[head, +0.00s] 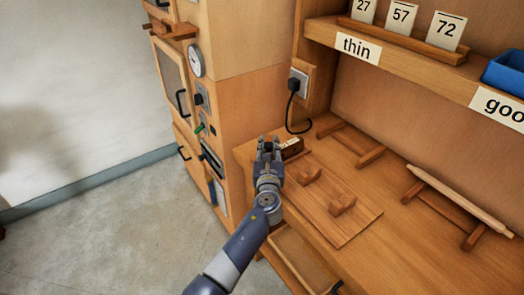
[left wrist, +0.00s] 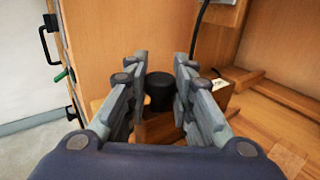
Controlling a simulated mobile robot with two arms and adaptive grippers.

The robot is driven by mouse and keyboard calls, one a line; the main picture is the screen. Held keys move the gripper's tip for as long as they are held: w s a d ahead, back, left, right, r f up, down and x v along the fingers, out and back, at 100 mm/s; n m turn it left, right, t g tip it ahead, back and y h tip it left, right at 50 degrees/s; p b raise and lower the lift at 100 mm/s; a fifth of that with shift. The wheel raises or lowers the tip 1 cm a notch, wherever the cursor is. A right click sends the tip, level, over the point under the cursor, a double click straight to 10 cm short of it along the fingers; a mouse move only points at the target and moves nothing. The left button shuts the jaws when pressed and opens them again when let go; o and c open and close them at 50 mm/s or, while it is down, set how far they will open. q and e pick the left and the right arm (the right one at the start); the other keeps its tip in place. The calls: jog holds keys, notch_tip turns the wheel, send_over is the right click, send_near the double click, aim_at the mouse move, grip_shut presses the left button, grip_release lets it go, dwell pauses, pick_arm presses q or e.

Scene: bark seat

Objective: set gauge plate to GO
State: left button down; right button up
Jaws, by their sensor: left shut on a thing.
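The label also shows in the left wrist view (left wrist: 219,85). I cannot make out a gauge plate or a GO mark; my fingers hide part of that spot. My right gripper is not in view.
A wooden board (head: 340,228) with two small blocks lies on the bench in front. A pale rod (head: 460,200) rests on supports at right. A shelf marked "thin" (head: 357,47) holds number cards above. A tall cabinet (head: 235,100) with dials and handles stands left.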

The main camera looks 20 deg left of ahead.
aim_at(283, 149)
pick_arm(q)
jog(key=shift+w+d+f+b, duration=0.1)
jog(key=shift+w+d+b, duration=0.25)
jog(key=shift+w+d, duration=0.65)
jog(key=shift+w, duration=0.1)
jog(key=shift+a+r, duration=0.1)
jog(key=shift+r, duration=0.1)
jog(key=c, duration=1.6)
grip_release()
jog(key=shift+c, duration=0.2)
jog(key=o, duration=0.3)
jog(key=shift+w+f, duration=0.1)
jog(key=shift+w, duration=0.05)
